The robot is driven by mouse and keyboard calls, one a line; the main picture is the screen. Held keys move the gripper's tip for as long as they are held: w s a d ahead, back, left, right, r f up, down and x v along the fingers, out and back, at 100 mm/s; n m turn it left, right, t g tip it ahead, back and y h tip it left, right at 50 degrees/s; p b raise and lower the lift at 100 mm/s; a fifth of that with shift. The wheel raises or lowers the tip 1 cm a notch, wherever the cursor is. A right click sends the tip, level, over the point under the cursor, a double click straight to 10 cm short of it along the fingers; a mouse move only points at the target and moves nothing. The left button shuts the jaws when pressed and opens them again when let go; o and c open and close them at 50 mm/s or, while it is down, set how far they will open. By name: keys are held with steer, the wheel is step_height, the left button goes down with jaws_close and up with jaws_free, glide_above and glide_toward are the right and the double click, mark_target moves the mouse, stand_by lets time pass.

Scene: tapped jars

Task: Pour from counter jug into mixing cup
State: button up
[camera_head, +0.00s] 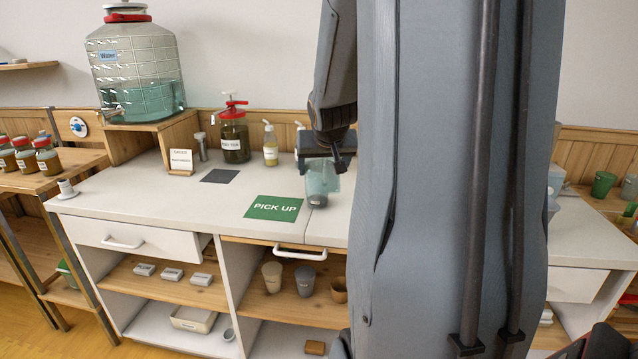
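No other vessel can be surely named as the jug or cup. My own grey column hides the counter's right part.
A large Water jar (138,70) with a tap stands on a wooden stand at back left. A red-topped jar (234,135) and a pump bottle (270,145) stand at the back. The PICK UP mat (273,208) is bare. Cups (305,280) stand on the shelf below.

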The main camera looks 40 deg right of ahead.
mark_target(321, 184)
steer(key=shift+w+f+b, duration=0.15)
steer(key=shift+f+b, duration=0.8)
steer(key=shift+f, duration=0.4)
steer(key=shift+w+f+b, duration=0.1)
steer(key=shift+f+b, duration=0.8)
steer(key=shift+f, duration=0.4)
steer(key=shift+r+p, duration=0.4)
steer(key=shift+p, duration=0.7)
steer(key=shift+r+p, duration=0.1)
steer(key=shift+p, duration=0.55)
steer(key=r+g+y+p, duration=0.1)
steer(key=p, duration=0.5)
steer(key=r+g+y+p, duration=0.1)
steer(key=p, duration=0.5)
steer(key=shift+s+r+g, duration=0.25)
steer(key=shift+g, duration=0.15)
steer(key=shift+f, duration=0.1)
steer(key=shift+a+f+b, duration=0.15)
steer(key=shift+f+b, duration=0.65)
steer(key=shift+f, duration=0.35)
steer(key=shift+r+p, duration=0.25)
steer(key=shift+p, duration=0.55)
steer(key=shift+r+g+y+p, duration=0.1)
steer(key=shift+g+y+p, duration=0.25)
steer(key=shift+p, duration=0.65)
steer(key=shift+r+g+y+p, duration=0.4)
steer(key=shift+g+p, duration=0.25)
steer(key=shift+p, duration=0.8)
